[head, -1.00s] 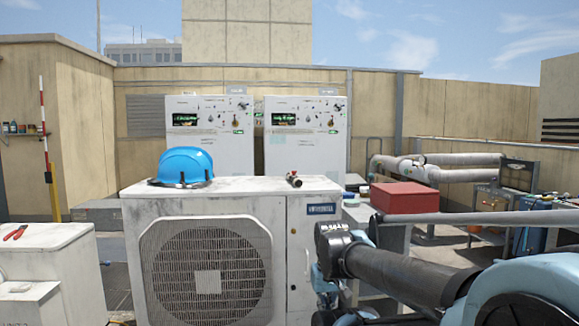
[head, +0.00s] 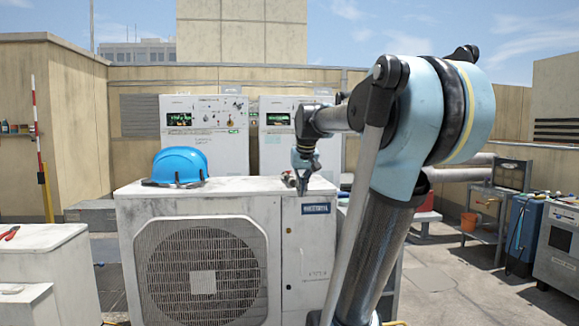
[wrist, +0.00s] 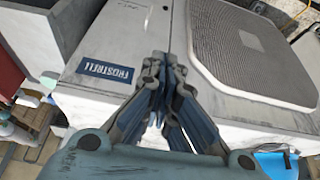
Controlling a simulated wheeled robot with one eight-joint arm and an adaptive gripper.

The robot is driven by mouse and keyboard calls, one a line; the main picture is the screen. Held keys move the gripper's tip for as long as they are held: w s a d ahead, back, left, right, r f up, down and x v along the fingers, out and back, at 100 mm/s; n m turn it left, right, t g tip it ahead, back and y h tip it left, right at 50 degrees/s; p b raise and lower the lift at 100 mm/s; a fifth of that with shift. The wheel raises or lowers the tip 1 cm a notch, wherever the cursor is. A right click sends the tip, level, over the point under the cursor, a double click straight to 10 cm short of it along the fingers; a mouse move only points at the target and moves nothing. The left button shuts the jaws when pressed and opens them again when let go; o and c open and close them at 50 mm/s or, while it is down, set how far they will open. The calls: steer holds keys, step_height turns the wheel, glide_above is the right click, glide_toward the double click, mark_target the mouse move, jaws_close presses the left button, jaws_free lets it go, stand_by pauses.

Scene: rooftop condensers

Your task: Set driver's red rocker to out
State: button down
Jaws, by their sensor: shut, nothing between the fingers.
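My gripper (head: 302,182) is at the front right top edge of the white condenser unit (head: 290,255) in the head view. In the wrist view my gripper (wrist: 161,62) has its fingers together and empty, in front of the unit's panel with the blue label (wrist: 106,72). A small dark item (head: 287,178) lies on the unit's top right beside my gripper. It is partly hidden and too small to identify. I cannot make out a driver or a red rocker for certain in any view.
A blue hard hat (head: 178,167) sits on the unit's top left. White control cabinets (head: 205,125) stand behind. Red-handled pliers (head: 10,233) lie on a white box at left. A cart (head: 490,205) and a blue case (head: 524,232) stand at right beyond clear floor.

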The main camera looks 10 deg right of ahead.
steer(key=w+r+t, duration=0.1)
steer(key=w+r, duration=0.7)
steer(key=w, duration=0.4)
steer(key=w+r+t, duration=0.1)
steer(key=w+r, duration=0.8)
steer(key=w, duration=0.3)
steer(key=shift+w+r, duration=0.3)
steer(key=shift+w, duration=0.1)
steer(key=x, duration=0.9)
steer(key=shift+w+f, duration=0.25)
steer(key=shift+f, duration=0.1)
steer(key=f, duration=0.3)
steer(key=shift+s, duration=0.2)
steer(key=shift+s+f, duration=0.15)
steer(key=shift+f, duration=0.4)
